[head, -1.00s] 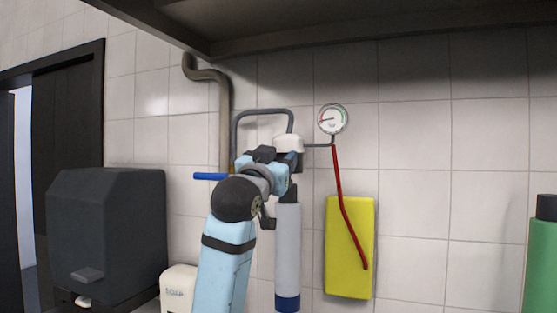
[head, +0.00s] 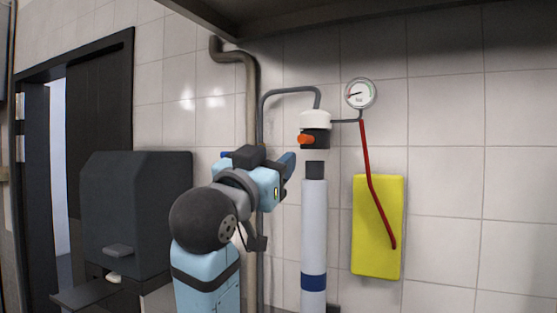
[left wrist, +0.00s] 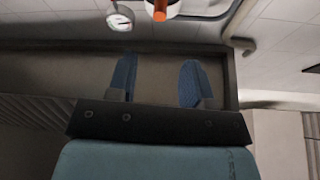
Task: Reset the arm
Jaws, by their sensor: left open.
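My left gripper (head: 288,168) is at the end of the light blue arm (head: 206,285), in the middle of the head view. Its blue fingers point right and up. In the left wrist view the two blue fingers (left wrist: 157,82) stand apart with nothing between them. The gripper is left of and below the white and black filter head (head: 315,125) with its orange knob (head: 306,139), apart from it. The orange knob also shows at the top of the left wrist view (left wrist: 160,10). My right gripper is in neither view.
A grey-white filter cylinder (head: 313,235) stands right of the gripper. A gauge (head: 361,93), a red hose (head: 368,165) and a yellow board (head: 376,255) are further right. A dark dispenser box (head: 135,215) is left. A shelf (head: 400,12) overhangs above.

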